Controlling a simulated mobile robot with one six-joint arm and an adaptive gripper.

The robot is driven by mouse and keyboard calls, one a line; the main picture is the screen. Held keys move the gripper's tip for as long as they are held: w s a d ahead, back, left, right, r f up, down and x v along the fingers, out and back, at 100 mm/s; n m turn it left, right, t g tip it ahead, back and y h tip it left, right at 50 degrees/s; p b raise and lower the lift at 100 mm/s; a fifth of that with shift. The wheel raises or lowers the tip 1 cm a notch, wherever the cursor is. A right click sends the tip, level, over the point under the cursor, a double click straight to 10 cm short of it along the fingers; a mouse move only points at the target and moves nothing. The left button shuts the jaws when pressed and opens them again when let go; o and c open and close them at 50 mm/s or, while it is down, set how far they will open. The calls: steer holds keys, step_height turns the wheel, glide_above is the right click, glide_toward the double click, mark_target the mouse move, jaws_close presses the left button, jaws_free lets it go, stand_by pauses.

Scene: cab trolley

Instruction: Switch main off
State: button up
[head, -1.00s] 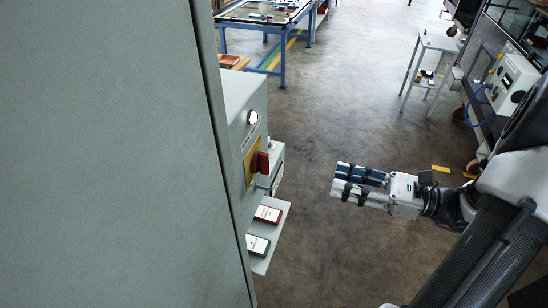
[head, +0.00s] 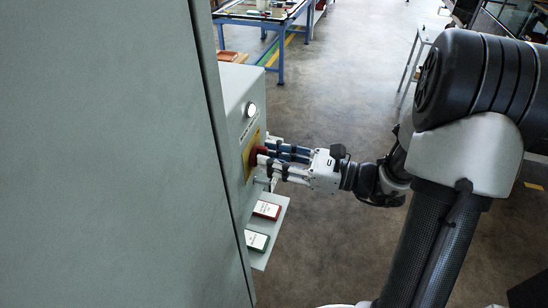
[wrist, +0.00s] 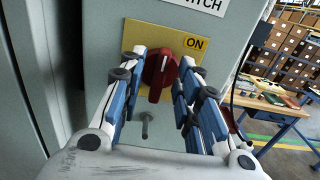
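The main switch is a red rotary handle (wrist: 160,76) on a yellow plate (wrist: 186,66) with an ON label at its upper right. The handle stands near upright, its top leaning slightly right, with a white mark at the top. My gripper (wrist: 160,68) is open, with one finger on each side of the handle. Narrow gaps seem to show between fingers and handle; whether either touches is unclear. In the head view my gripper (head: 263,157) is at the grey switch box (head: 236,95), mostly covering the red handle (head: 257,152).
A small metal stub (wrist: 147,124) sticks out below the handle. A shelf (head: 262,262) under the box holds a red card (head: 267,210) and a green card (head: 257,241). A tall grey cabinet (head: 110,150) closes off the left. A white lamp (head: 252,109) is above the switch.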

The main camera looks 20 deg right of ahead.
steer(key=shift+c, duration=0.3)
jaws_close()
stand_by(0.5)
steer(key=shift+s+a+f+n+b, duration=0.1)
steer(key=shift+n+b, duration=2.9)
steer(key=shift+b, duration=0.05)
steer(key=shift+s+f+n+b, duration=0.1)
steer(key=shift+f+n+b, duration=0.05)
steer(key=shift+n+b, duration=2.9)
steer(key=shift+s+a+f+n+b, duration=0.1)
steer(key=shift+n+b, duration=2.85)
steer(key=shift+b, duration=0.1)
